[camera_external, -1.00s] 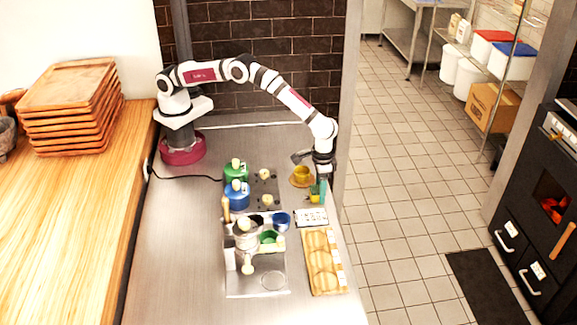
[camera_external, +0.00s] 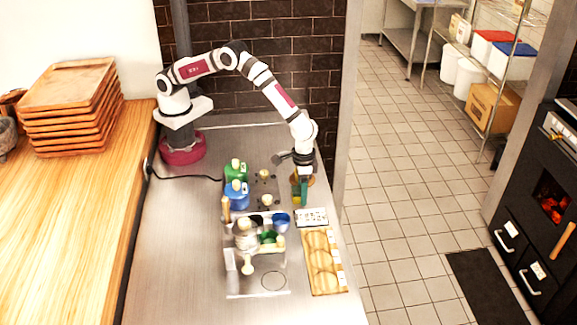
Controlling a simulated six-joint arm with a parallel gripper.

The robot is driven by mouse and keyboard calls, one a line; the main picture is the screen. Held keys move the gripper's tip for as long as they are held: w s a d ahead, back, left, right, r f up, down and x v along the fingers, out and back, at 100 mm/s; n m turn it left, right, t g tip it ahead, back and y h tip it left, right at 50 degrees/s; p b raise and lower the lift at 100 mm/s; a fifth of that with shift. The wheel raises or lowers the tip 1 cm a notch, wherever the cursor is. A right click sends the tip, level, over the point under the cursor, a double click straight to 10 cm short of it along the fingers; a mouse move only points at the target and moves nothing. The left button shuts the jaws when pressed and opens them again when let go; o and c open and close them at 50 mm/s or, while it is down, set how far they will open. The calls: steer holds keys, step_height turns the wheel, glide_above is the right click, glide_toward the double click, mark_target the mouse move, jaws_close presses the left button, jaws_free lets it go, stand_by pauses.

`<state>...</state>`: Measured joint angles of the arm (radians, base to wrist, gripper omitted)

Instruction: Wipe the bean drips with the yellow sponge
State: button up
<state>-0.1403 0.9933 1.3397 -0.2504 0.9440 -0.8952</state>
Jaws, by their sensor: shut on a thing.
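My gripper (camera_external: 302,192) points down over the right part of the steel counter, to the right of the dark mat. It is shut on the yellow sponge (camera_external: 296,197), which shows only as a small yellow-green patch between and beside the fingers. The sponge is low, at or near the counter; I cannot tell if it touches. Bean drips are too small to make out surely; small dark specks show around the grey mat (camera_external: 277,187) to the left of my gripper.
A green jar (camera_external: 236,170) and a blue jar (camera_external: 236,196) stand left of the mat. A rack with pots (camera_external: 232,260) stands front left. A brown saucer (camera_external: 311,181) is partly hidden behind my gripper.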

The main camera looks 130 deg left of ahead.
steer(key=shift+s+d+r, duration=0.1)
steer(key=shift+r, duration=4)
